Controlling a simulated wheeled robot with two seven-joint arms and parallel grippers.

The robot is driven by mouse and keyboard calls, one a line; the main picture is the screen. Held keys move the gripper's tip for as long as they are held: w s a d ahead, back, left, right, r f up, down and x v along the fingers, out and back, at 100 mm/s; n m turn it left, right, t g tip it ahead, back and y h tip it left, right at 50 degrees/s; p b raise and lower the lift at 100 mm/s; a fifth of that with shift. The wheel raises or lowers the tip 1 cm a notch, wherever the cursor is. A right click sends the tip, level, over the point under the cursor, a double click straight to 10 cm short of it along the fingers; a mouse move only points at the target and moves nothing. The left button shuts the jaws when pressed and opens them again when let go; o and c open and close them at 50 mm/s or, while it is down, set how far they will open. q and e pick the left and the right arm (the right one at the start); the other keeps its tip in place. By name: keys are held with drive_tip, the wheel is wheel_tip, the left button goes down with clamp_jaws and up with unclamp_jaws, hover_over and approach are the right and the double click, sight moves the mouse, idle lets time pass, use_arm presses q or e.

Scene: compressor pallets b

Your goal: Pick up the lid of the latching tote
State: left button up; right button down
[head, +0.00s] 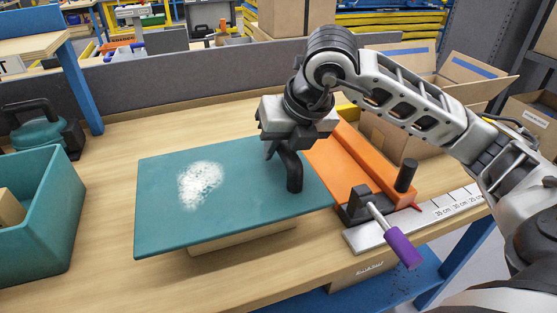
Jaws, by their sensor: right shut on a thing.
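A flat teal lid (240,200) with a white speckled patch is in the middle of the workbench. My right gripper (288,175) reaches down onto the lid's right part and is shut on it; the dark fingers hide the exact contact. A tan block-like thing (245,240) shows under the lid's front edge, and I cannot tell whether the lid touches it. An open teal tote (45,235) without a cover stands at the left edge, with a tan item (10,208) inside. My left gripper is out of view.
An orange tool with a dark clamp and purple handle (402,248) lies right of the lid, beside a ruler strip (450,207). A teal device with a black handle (40,130) stands back left. Open cardboard boxes (455,75) are back right. The bench behind the lid is clear.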

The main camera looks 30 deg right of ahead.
drive_tip(key=s+r, duration=0.1)
drive_tip(key=s+a+r, duration=0.1)
drive_tip(key=r, duration=0.1)
drive_tip(key=s+a+r, duration=0.1)
drive_tip(key=r, duration=0.1)
drive_tip(key=shift+s+a+r, duration=0.15)
drive_tip(key=shift+s, duration=0.25)
use_arm(q)
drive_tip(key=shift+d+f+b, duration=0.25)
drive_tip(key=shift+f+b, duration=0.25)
drive_tip(key=shift+b, duration=0.85)
use_arm(e)
drive_tip(key=s+a+r, duration=0.3)
drive_tip(key=s+a, duration=0.1)
drive_tip(key=s, duration=0.4)
drive_tip(key=shift+r, duration=0.35)
